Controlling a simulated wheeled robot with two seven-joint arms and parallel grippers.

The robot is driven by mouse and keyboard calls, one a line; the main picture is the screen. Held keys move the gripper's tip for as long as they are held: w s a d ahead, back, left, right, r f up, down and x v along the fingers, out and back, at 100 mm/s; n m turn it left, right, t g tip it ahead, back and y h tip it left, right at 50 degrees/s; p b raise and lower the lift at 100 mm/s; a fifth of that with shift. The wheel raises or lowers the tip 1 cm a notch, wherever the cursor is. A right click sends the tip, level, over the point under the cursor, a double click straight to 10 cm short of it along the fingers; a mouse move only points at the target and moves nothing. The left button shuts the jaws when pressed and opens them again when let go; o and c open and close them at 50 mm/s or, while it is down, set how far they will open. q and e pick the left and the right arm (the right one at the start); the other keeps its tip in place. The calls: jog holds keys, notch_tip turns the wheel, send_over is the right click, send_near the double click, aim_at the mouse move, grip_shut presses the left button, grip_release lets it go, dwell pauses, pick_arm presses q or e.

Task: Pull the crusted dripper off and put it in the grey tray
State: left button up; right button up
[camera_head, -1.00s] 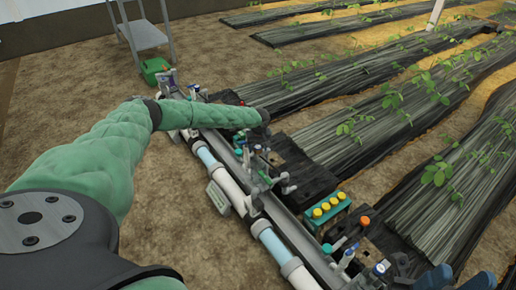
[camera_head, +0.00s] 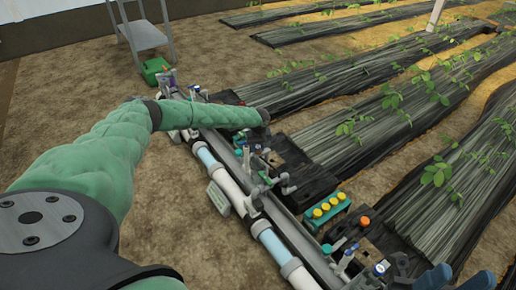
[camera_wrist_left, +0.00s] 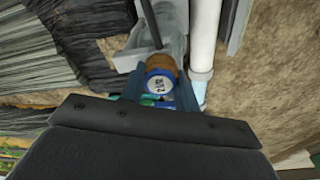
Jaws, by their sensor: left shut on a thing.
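My left gripper (camera_wrist_left: 158,92) is shut on a short round piece, which seems to be the dripper (camera_wrist_left: 160,84). It has a brown crusted body and a blue-rimmed, white-labelled end, and sits between the two dark blue fingers. A grey fitting is right behind it, and I cannot tell whether they touch. In the head view the left gripper (camera_head: 260,150) is small among the fittings over the rail, and its grasp is unclear. Blue fingertips of my right gripper (camera_head: 460,280) show at the bottom right edge, mostly cut off. I cannot single out the grey tray.
A white and pale blue pipe (camera_head: 232,190) runs along the rail with valves. A teal rack with yellow caps (camera_head: 328,208) stands near a black tray (camera_head: 300,165). A green box (camera_head: 155,70) and metal cart (camera_head: 145,36) stand behind. Bare soil lies left.

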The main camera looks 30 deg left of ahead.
aim_at(258, 147)
pick_arm(q)
jog(key=shift+r+p, duration=1.35)
jog(key=shift+r, duration=0.05)
notch_tip(258, 147, up, 6)
jog(key=p, duration=0.6)
jog(key=shift+f, duration=0.1)
